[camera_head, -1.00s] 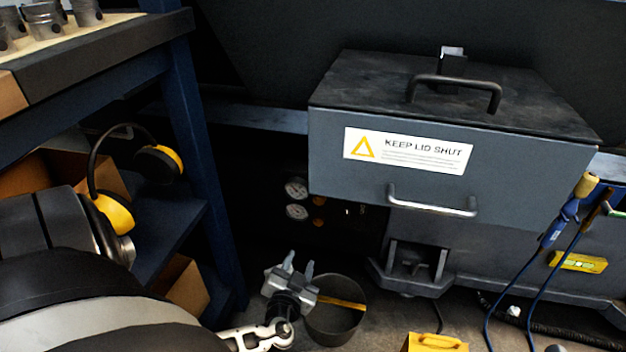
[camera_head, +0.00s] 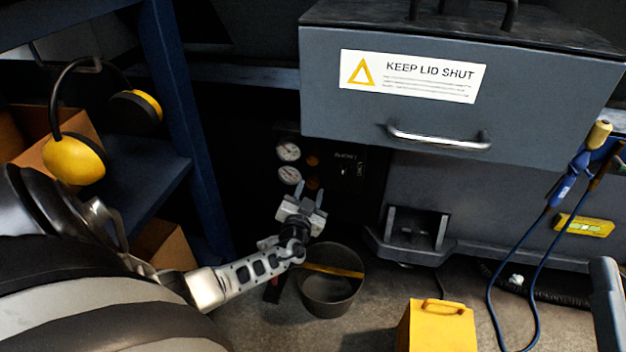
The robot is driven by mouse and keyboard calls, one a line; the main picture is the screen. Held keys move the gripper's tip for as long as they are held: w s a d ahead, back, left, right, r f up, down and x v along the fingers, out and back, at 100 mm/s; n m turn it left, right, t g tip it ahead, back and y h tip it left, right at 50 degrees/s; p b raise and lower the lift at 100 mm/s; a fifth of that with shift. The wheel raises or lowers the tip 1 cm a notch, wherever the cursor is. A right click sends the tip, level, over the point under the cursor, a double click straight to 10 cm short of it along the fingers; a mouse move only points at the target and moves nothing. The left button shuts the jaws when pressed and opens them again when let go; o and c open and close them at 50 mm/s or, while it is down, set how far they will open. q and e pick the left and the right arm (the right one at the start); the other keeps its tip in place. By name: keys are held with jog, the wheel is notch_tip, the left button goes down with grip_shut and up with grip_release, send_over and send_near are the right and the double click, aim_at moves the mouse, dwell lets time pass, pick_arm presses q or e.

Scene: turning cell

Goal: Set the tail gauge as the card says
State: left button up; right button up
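Two round white-faced gauges sit one above the other on a dark panel under the machine's left end. They are the upper gauge (camera_head: 288,151) and the lower gauge (camera_head: 290,174); their readings are too small to tell. An orange knob (camera_head: 312,160) is right of the upper gauge, and a second orange knob (camera_head: 312,184) is partly behind my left gripper (camera_head: 310,190). That gripper points up at the panel, just below and right of the lower gauge, its two fingers apart and empty. Whether it touches anything cannot be told. I cannot make out a card.
A grey lidded box (camera_head: 350,125) marked KEEP LID SHUT overhangs right of the panel. A dark bucket (camera_head: 330,295) stands on the floor below the gripper. A yellow box (camera_head: 438,328) is in front. A blue shelf (camera_head: 140,185) with ear defenders (camera_head: 75,160) is left.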

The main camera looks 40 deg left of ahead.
aim_at(312, 186)
pick_arm(q)
jog(key=x, duration=0.2)
jog(key=shift+w+a+f+b, duration=0.1)
jog(key=shift+w+a+b, duration=0.1)
jog(key=shift+w+b, duration=0.2)
jog(key=shift+w+a, duration=0.35)
jog(key=shift+w, duration=0.2)
pick_arm(e)
jog(key=shift+s+r+n+t+y, duration=0.2)
jog(key=shift+r+n+y, duration=0.45)
jog(key=shift+n, duration=0.15)
jog(key=shift+s+r+n+t+y, duration=0.15)
jog(key=shift+r+n+t+y, duration=0.05)
jog(key=shift+r+n+y, duration=0.55)
jog(key=shift+f, duration=0.1)
pick_arm(q)
jog(key=c, duration=0.7)
jog(key=shift+m+b, duration=0.3)
